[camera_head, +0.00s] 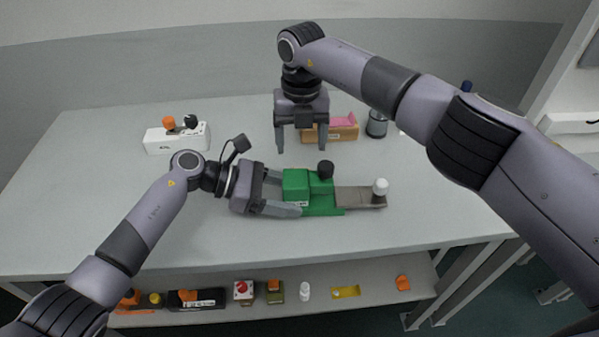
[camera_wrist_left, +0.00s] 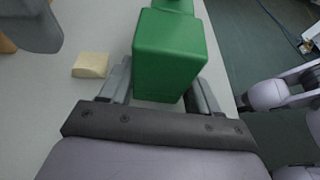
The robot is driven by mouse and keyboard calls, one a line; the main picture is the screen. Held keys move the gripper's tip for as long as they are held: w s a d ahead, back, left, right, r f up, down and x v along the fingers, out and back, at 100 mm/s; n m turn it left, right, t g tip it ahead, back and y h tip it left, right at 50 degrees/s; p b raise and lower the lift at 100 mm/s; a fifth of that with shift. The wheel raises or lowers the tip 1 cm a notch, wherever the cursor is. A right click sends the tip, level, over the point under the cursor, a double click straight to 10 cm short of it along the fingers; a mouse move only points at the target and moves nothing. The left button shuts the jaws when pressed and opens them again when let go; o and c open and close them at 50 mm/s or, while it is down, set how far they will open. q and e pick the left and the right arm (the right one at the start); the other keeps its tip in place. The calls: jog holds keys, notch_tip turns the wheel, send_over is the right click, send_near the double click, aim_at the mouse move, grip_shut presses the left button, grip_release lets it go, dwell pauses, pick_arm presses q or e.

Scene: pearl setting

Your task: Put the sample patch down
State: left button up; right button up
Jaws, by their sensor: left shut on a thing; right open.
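My left gripper (camera_head: 287,194) is shut on a green block (camera_head: 296,186) at the middle of the table; the block also fills the space between the fingers in the left wrist view (camera_wrist_left: 170,52). A small pale beige block (camera_wrist_left: 91,65), possibly the sample patch, lies on the table beside the left gripper, apart from it. I cannot make it out in the head view. My right gripper (camera_head: 301,148) points down, open and empty, behind the green block; part of it shows in the left wrist view (camera_wrist_left: 30,25).
A grey-brown plate with a white knob (camera_head: 380,187) extends right of the green block. A black knob (camera_head: 326,169) stands there too. Behind are a cardboard box (camera_head: 344,131), a grey jar (camera_head: 377,124) and a white box (camera_head: 176,138).

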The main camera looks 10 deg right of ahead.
jog(key=shift+w+d+f, duration=0.1)
jog(key=shift+d+f, duration=0.05)
jog(key=shift+f, duration=3.55)
grip_shut()
